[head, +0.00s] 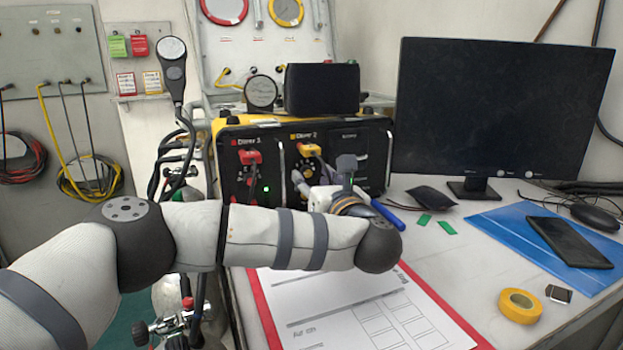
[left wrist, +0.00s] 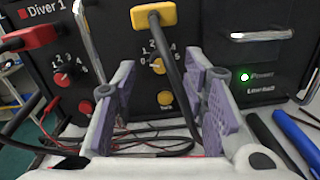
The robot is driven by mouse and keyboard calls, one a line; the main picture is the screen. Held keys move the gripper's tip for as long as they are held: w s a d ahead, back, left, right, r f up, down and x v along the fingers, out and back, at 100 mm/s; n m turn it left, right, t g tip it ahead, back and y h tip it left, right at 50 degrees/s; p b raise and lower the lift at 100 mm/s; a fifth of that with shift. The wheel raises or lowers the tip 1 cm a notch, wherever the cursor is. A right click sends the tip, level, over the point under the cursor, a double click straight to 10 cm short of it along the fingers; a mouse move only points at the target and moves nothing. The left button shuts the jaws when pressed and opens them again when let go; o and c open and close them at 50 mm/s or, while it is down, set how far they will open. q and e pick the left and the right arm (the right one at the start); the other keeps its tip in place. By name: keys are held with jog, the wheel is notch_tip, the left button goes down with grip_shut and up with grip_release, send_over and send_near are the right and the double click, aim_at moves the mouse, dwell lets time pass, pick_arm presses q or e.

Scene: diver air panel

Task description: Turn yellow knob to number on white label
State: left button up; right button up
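The yellow knob (left wrist: 158,66) is on the black air panel (head: 235,200), below a yellow plug (left wrist: 154,16); numbers ring it. A black cable hangs close to its right side. Its exact pointer setting is too small to read. My left gripper (left wrist: 163,80) is open, its purple-padded fingers facing the panel. The knob shows between the fingers, and I see no grip on it. In the head view my left gripper (head: 322,192) is in front of the Diver 2 section, partly hidden by my wrist. I cannot make out the number on a white label. My right gripper is out of view.
A red knob (left wrist: 67,74) and red plug (left wrist: 28,37) are on the Diver 1 side. A lit green power light (left wrist: 244,77) is at right. A blue pen (head: 388,216), clipboard (head: 258,300), yellow tape (head: 520,306) and monitor (head: 500,110) are on the desk.

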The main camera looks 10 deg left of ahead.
pick_arm(q)
jog(key=shift+x, duration=0.85)
jog(key=shift+c, duration=0.4)
grip_shut()
